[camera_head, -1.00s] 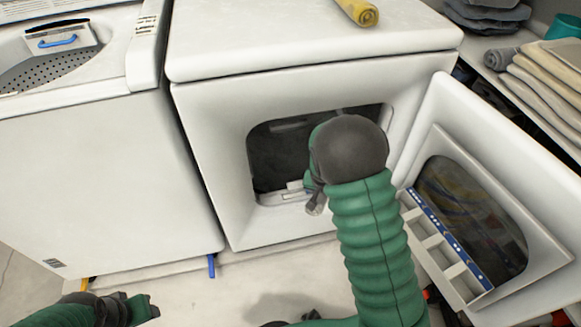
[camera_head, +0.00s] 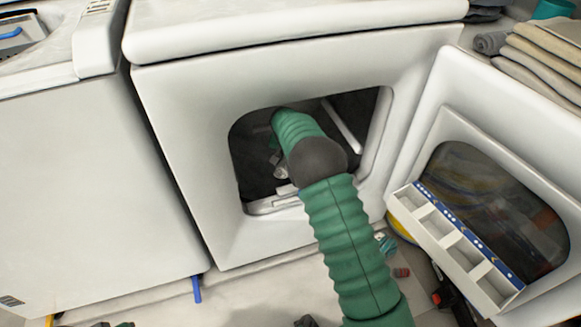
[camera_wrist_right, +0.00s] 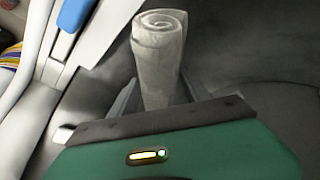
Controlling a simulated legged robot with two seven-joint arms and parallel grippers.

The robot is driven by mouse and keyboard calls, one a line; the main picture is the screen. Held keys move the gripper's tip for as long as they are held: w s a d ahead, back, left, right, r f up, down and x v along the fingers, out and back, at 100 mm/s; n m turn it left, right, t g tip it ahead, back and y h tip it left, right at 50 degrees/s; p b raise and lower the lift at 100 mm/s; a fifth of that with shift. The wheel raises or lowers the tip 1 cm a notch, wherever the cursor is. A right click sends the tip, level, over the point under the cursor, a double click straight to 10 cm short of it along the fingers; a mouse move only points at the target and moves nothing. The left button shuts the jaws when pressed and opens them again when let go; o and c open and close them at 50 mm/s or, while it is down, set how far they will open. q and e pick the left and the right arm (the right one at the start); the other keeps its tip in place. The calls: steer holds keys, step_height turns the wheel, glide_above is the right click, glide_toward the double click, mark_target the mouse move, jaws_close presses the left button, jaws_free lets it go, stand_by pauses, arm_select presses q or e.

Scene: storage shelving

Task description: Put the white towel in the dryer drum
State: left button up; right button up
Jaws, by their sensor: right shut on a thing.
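The white towel (camera_wrist_right: 158,60) is rolled up and stands between the fingers of my right gripper (camera_wrist_right: 158,98) in the right wrist view, and the gripper is shut on it. In the head view my right arm reaches through the opening of the dryer drum (camera_head: 255,165). The forearm is inside the dark drum, and the gripper and towel cannot be made out clearly there. The dryer (camera_head: 190,130) is white, and its door (camera_head: 440,95) stands open to the right. My left gripper is not clearly in view; only small dark parts show at the bottom edge.
The door's inner side holds a white rack (camera_head: 445,240) with a blue strip, close to my right arm. Another white machine (camera_head: 80,180) stands on the left. Folded cloths (camera_head: 545,60) lie on a shelf at the right. Small items lie on the floor below the door.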

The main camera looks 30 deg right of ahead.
steer(key=shift+w+d+f+b, duration=0.1)
steer(key=shift+w+f+b, duration=0.2)
steer(key=shift+f+b, duration=0.1)
step_height(320, 180, down, 3)
steer(key=b, duration=0.3)
steer(key=shift+f, duration=0.1)
steer(key=shift+r, duration=0.3)
steer(key=shift+f+p, duration=0.1)
steer(key=shift+p, duration=0.2)
steer(key=o, duration=1.6)
steer(key=shift+f, duration=0.1)
steer(key=shift+o, duration=0.2)
